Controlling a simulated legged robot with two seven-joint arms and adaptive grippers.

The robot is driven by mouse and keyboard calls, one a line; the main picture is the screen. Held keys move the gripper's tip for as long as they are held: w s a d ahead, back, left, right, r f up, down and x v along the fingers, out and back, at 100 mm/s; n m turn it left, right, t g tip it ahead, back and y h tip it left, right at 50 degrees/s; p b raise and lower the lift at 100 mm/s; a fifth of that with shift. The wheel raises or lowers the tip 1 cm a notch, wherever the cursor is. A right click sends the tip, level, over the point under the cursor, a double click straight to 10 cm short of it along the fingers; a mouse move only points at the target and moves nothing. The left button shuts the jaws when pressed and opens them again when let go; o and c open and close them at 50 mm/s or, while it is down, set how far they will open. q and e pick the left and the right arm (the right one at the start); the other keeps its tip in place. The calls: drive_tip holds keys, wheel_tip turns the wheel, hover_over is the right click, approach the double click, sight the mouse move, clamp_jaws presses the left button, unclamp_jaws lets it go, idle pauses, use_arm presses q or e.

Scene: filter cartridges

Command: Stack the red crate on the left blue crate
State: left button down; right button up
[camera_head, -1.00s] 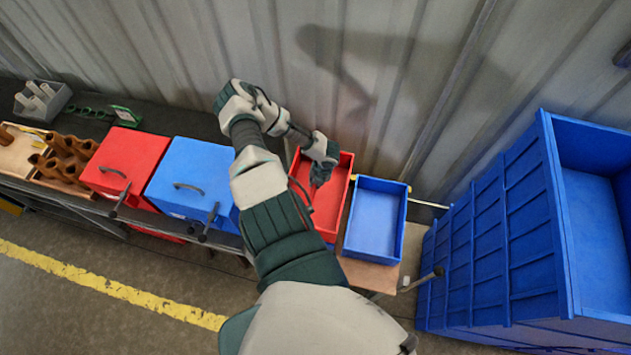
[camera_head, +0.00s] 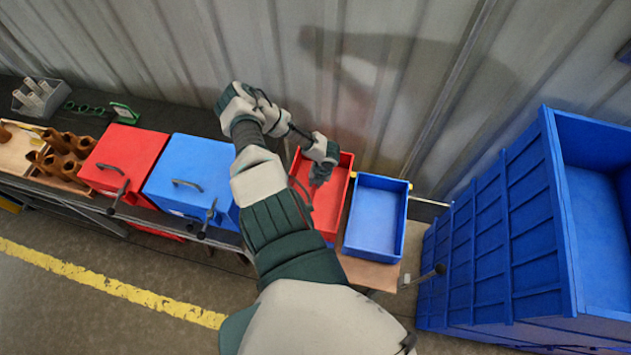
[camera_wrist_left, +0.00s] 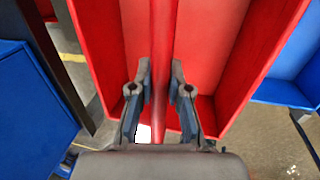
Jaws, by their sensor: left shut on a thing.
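A red open crate (camera_head: 327,211) is right of centre in the head view, partly hidden by my left arm. My left gripper (camera_head: 321,175) is over it. In the left wrist view, the fingers of my left gripper (camera_wrist_left: 162,85) are shut on the upright red bar (camera_wrist_left: 162,40) of the red crate (camera_wrist_left: 235,75). I cannot tell whether the crate is resting or raised. A blue box with a dark handle (camera_head: 185,168) stands to its left. A blue open crate (camera_head: 376,215), empty, is just to its right. My right gripper is not in view.
A red box with a handle (camera_head: 122,158), brown cylinders (camera_head: 62,158) and a grey bin of pale tubes (camera_head: 40,97) are on the left. A large blue container (camera_head: 500,235) stands at right. A corrugated wall (camera_head: 400,60) runs behind. Floor lies in front.

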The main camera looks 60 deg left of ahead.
use_arm(q)
drive_tip(key=c, duration=1)
unclamp_jaws()
drive_tip(key=shift+c, duration=0.2)
wheel_tip(320, 180, up, 12)
drive_tip(key=w+d, duration=0.1)
drive_tip(key=shift+w+d+f, duration=0.2)
drive_tip(key=shift+w, duration=0.2)
